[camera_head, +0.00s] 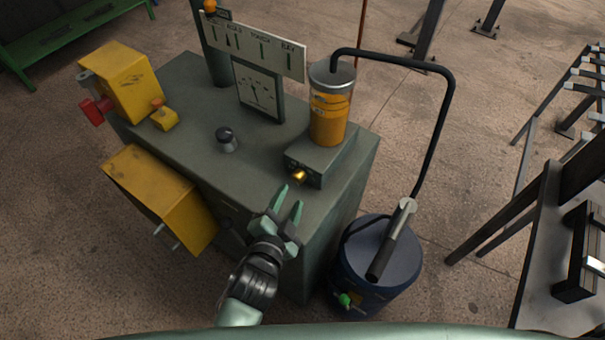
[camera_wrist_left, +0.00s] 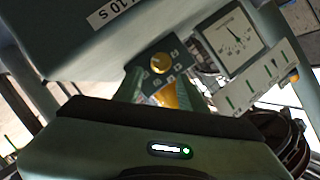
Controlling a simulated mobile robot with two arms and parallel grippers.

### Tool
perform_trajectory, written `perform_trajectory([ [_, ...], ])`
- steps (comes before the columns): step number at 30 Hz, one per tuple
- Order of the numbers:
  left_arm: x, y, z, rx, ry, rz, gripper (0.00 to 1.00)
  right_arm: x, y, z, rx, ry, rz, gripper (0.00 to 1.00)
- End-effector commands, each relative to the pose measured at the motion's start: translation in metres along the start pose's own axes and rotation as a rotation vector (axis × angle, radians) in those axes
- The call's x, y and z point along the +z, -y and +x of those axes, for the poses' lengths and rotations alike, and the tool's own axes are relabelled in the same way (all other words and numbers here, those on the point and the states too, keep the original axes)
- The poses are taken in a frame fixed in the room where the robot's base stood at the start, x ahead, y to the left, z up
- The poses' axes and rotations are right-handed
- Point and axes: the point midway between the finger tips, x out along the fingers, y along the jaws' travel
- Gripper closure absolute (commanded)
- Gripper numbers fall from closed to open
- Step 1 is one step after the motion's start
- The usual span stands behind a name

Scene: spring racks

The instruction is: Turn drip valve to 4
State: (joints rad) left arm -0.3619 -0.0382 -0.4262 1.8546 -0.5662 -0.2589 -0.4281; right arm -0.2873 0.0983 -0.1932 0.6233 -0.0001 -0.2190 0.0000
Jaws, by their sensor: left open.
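The drip valve's brass knob (camera_head: 299,176) sits on the front of a small grey-green block (camera_head: 318,160) under a cylinder of amber liquid (camera_head: 329,110). In the left wrist view the knob (camera_wrist_left: 160,63) is on a dark plate with small pale marks around it; I cannot read its setting. My left gripper (camera_head: 290,196) is open just in front of the knob, with fingers pointing at it. In the left wrist view the green fingertips (camera_wrist_left: 160,82) lie on either side below the knob, apparently not closed on it. My right gripper is not in view.
The block stands on a green cabinet (camera_head: 195,110) with a black knob (camera_head: 226,138), a gauge (camera_head: 258,91) and a marked sign (camera_head: 252,45). A yellow box (camera_head: 160,195) is on its left side. A blue drum (camera_head: 380,262) with a hose stands at right.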

Motion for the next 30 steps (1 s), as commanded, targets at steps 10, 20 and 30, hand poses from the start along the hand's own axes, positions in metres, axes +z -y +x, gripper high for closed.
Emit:
perform_trajectory([
  [10, -0.001, 0.001, 0.054, -0.001, -0.001, 0.0, 0.59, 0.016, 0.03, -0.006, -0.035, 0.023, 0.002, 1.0],
  [20, 0.0, 0.0, 0.073, 0.0, 0.0, -0.001, 0.59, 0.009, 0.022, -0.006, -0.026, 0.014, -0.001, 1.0],
  [30, 0.0, 0.0, 0.073, 0.0, 0.0, -0.001, 1.0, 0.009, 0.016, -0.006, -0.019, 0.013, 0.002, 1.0],
])
